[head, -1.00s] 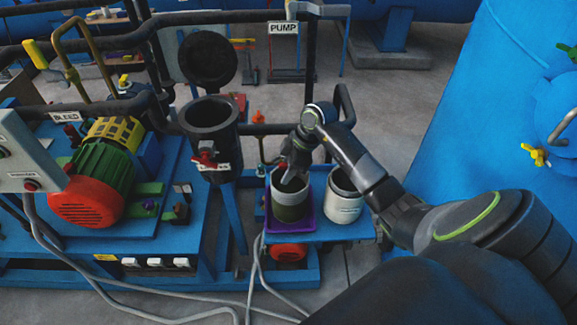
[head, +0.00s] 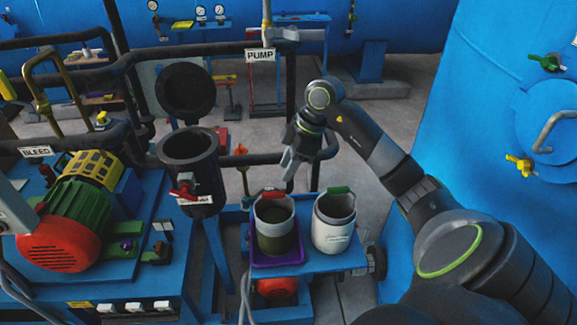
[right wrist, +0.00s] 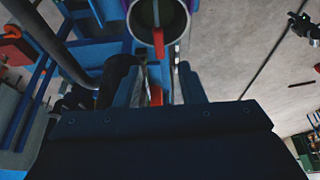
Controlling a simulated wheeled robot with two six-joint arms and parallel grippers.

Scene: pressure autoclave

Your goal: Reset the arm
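My right arm (head: 385,160) comes in from the right, bent at the elbow. My right gripper (head: 290,166) points down, in the air above and behind a pot with a red handle (head: 275,240). In the right wrist view my right gripper's two fingers (right wrist: 163,88) stand apart with nothing held between them. That pot's rim and red handle also show ahead of the fingers in the right wrist view (right wrist: 158,38). My left gripper is in neither view.
The red-handled pot stands in a purple tray (head: 253,258) on a blue stand, beside a white pot with a green handle (head: 334,225). An open black autoclave vessel (head: 190,165) is to the left, near a red and green motor (head: 70,225). A blue tank (head: 500,70) bounds the right.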

